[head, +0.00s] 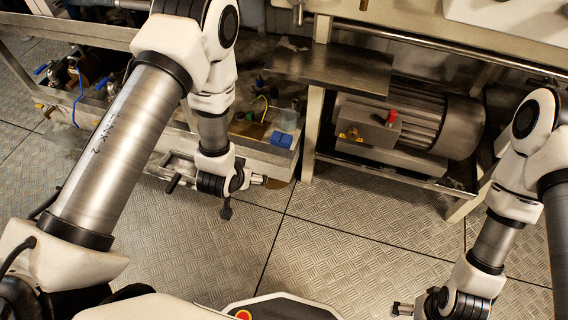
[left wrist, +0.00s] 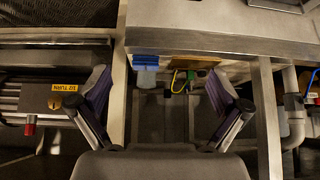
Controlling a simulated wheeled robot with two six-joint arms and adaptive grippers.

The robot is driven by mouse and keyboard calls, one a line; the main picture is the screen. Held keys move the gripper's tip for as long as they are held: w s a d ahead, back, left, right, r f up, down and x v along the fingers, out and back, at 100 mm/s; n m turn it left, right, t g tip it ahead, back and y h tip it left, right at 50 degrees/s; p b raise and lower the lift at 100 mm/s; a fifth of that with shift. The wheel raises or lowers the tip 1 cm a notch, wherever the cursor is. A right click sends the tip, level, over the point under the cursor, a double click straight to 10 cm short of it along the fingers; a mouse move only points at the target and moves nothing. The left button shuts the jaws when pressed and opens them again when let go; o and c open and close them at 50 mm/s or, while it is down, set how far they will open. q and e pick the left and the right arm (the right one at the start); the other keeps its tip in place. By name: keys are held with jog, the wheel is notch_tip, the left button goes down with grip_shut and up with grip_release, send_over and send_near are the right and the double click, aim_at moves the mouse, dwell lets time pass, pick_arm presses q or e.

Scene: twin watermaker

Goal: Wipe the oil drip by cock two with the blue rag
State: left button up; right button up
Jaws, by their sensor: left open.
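A small blue item (head: 281,139), which may be the blue rag, sits at the right end of the low pale bench in the head view. It also shows in the left wrist view (left wrist: 145,61), beyond and between my fingers. My left gripper (head: 226,192) is in front of that bench, left of and nearer than the blue item; its two fingers are apart and empty in the left wrist view (left wrist: 160,108). Blue-handled valves (head: 101,84) stand farther left; I cannot tell which is cock two. I cannot make out the oil drip. My right gripper (head: 403,308) is low at the right, partly seen.
A motor (head: 440,122) with a red knob (head: 392,115) sits on a low frame right of the bench. A metal shelf (head: 335,68) juts out above. A yellow-green wire (left wrist: 175,82) is near the blue item. The tread-plate floor (head: 330,245) in front is clear.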

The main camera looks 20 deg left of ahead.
aim_at(280, 141)
pick_arm(q)
jog(key=w+d+f+t+b, duration=0.1)
jog(key=w+f+t+b, duration=0.1)
jog(key=w+b, duration=0.3)
jog(key=w+d+f+t+b, duration=0.1)
jog(key=w+f+t+b, duration=0.1)
jog(key=w+b, duration=0.4)
jog(key=w+d+f+t+b, duration=0.1)
jog(key=w+f+t+b, duration=0.1)
jog(key=w+b, duration=0.3)
jog(key=shift+w+f+h+b, duration=0.15)
jog(key=shift+f+h+b, duration=0.15)
jog(key=shift+f, duration=0.45)
jog(key=b+x, duration=0.4)
jog(key=x, duration=0.3)
jog(key=shift+f+b, duration=0.15)
jog(key=shift+b, duration=0.25)
jog(key=shift+r, duration=0.2)
jog(key=c, duration=1.2)
pick_arm(e)
notch_tip(280, 141, down, 25)
jog(key=shift+f, duration=0.2)
